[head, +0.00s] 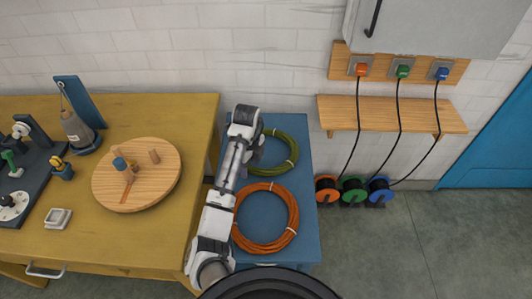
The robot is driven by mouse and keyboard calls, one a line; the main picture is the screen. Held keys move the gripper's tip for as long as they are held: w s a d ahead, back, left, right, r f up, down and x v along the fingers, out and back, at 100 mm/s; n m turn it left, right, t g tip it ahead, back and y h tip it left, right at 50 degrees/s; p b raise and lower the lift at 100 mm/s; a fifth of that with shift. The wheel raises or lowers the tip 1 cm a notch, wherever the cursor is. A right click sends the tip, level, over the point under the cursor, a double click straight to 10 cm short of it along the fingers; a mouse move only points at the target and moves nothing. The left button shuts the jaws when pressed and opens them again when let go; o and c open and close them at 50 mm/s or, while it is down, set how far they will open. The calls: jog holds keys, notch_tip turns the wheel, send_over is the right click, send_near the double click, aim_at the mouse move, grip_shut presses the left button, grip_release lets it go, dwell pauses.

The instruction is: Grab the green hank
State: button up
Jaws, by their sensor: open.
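The green hank (293,156) is an olive-green ring with pale ties. It lies flat on the far part of a small blue table (304,182) in the head view. My arm crosses over its left side and hides that part. My gripper (258,151) hangs by the left part of the green hank, partly hidden by my own arm. It is open, with nothing seen in it. I cannot tell whether its fingers touch the hank.
An orange hank (292,213) lies nearer on the blue table. A yellow workbench (160,222) with a round wooden board (160,178) stands on the left. A wooden shelf (390,114) and cable reels (353,190) are at the right wall. The right floor is clear.

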jog(key=shift+f, duration=0.35)
jog(key=c, duration=1.1)
